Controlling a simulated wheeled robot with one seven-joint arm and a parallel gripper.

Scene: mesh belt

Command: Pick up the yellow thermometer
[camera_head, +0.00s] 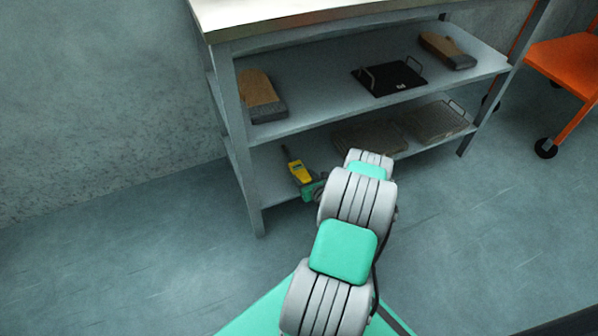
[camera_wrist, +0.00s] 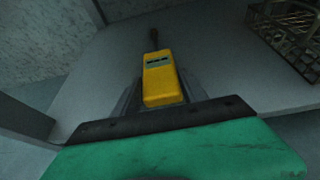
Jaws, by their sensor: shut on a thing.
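The yellow thermometer (camera_head: 299,171) is at the left end of the lower shelf, with a dark probe pointing up and away. In the wrist view the thermometer (camera_wrist: 161,82) stands out between my gripper's jaws, with a small dark display on its face. My gripper (camera_head: 309,187) reaches into the lower shelf from the front and is shut on the thermometer. I cannot tell whether the thermometer touches the shelf.
The lower shelf (camera_head: 268,157) has wire baskets (camera_head: 437,119) to the right. The middle shelf (camera_head: 315,110) above holds a brown-and-grey block (camera_head: 261,95) and a black tray (camera_head: 389,78). A shelf leg (camera_head: 243,170) stands close to the left. An orange cart (camera_head: 566,66) stands at the far right.

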